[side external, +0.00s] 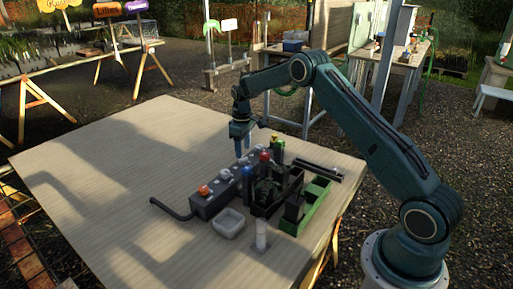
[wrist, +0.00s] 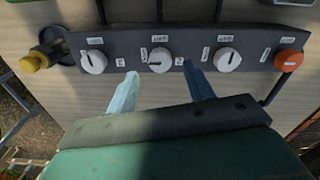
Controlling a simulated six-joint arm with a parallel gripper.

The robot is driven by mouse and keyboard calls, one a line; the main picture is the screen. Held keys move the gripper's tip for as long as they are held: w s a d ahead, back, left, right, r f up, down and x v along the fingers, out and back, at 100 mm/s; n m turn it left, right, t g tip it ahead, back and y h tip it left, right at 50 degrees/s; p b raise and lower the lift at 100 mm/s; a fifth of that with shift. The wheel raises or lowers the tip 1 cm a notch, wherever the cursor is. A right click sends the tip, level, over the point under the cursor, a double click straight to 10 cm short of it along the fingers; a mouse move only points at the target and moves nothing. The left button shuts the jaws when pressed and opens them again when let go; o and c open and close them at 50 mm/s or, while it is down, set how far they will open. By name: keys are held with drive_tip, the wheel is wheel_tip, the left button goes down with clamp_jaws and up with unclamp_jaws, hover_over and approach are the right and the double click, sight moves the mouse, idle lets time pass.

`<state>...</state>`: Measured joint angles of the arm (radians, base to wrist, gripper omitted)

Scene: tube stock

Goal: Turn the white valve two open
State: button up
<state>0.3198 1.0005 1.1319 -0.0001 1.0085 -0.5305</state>
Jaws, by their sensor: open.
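A dark valve panel (side external: 215,197) lies on the table, with three white knobs and an orange knob. In the wrist view the panel (wrist: 255,40) crosses the top. The left white knob (wrist: 94,62), the middle white knob (wrist: 160,60) and the right white knob (wrist: 227,60) stand in a row; the label print is too small to read surely, so I cannot confirm which is two. My gripper (wrist: 160,82) is open and empty, its fingertips just short of the middle knob and to either side of it. In the side view my gripper (side external: 243,150) is over the panel's far part.
An orange knob (wrist: 290,60) is at the panel's right end and a yellow-capped part (wrist: 34,62) beyond its left end. A white tray (side external: 228,222), a white cylinder (side external: 261,235), blue- and red-capped parts and a green crate (side external: 317,190) stand nearby. The table's left is clear.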

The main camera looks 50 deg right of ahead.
wheel_tip(320, 180, up, 10)
drive_tip(key=shift+r, duration=0.15)
idle(0.3)
wheel_tip(320, 180, up, 12)
drive_tip(key=t, duration=0.1)
hover_over(243, 158)
drive_tip(key=s+a, duration=0.6)
drive_tip(key=s, duration=0.1)
drive_tip(key=s+a+r+m+t, duration=0.1)
drive_tip(key=s+a+r+t, duration=0.1)
drive_tip(key=s+a+r, duration=0.55)
drive_tip(key=s+a+f+t, duration=0.1)
drive_tip(key=s+a+f, duration=0.1)
drive_tip(key=s, duration=1)
drive_tip(key=s+a+f+m+t, duration=0.1)
drive_tip(key=s+a+f, duration=0.1)
drive_tip(key=s, duration=1.1)
drive_tip(key=shift+a+f+t, duration=0.25)
drive_tip(key=shift+a+t, duration=0.05)
drive_tip(key=shift+a, duration=0.3)
